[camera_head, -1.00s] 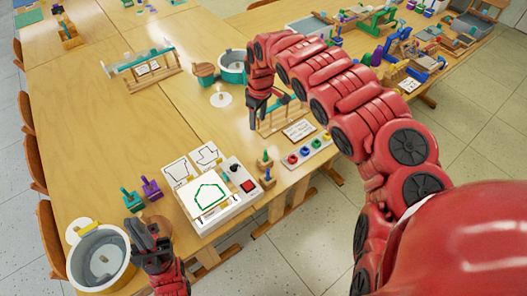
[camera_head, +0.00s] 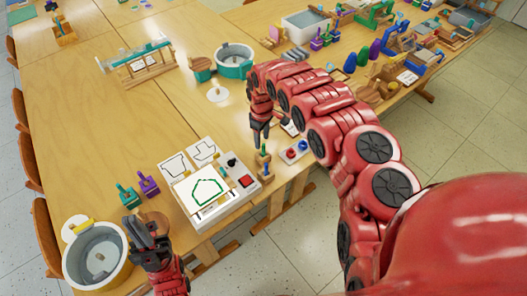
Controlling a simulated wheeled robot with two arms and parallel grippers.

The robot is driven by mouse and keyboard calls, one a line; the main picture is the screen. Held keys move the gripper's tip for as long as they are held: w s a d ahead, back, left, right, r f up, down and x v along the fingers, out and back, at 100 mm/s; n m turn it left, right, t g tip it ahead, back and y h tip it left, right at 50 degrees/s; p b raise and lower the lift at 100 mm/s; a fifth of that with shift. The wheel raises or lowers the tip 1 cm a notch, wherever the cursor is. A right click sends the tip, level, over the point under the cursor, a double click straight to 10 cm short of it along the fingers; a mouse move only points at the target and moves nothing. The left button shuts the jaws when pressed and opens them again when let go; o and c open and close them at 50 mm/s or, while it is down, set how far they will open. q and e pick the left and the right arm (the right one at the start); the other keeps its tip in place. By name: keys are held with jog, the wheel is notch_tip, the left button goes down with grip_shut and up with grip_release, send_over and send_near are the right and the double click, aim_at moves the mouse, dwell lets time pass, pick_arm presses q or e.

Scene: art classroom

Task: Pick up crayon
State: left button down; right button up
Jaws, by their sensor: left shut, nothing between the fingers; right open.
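Small upright pieces in wooden holders, one green-tipped (camera_head: 263,148) and one blue-tipped, stand right of a white drawing box; I cannot tell for sure which piece is the crayon. My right gripper (camera_head: 260,140) points down, open and empty, just above the green-tipped piece; whether it touches is unclear. My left gripper (camera_head: 140,230) is shut and empty at the lower left, beside the yellow-and-grey pot.
The white drawing box (camera_head: 214,218) shows a green outline, with two drawing cards behind it. A teal piece (camera_head: 127,197) and a purple piece (camera_head: 149,187) stand to its left. The grey pot (camera_head: 96,252) is at the near left corner. The wooden table's middle (camera_head: 110,120) is clear.

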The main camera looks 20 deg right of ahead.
aim_at(263, 145)
jog(key=shift+s+f+p, duration=0.15)
jog(key=shift+f+p, duration=0.35)
jog(key=shift+f, duration=0.1)
notch_tip(263, 145, down, 3)
jog(key=shift+s+d+r+p, duration=0.1)
jog(key=shift+s+d+p, duration=0.05)
jog(key=shift+p, duration=0.25)
jog(key=shift+d+f, duration=0.1)
jog(key=shift+f, duration=0.5)
grip_shut()
dwell(0.3)
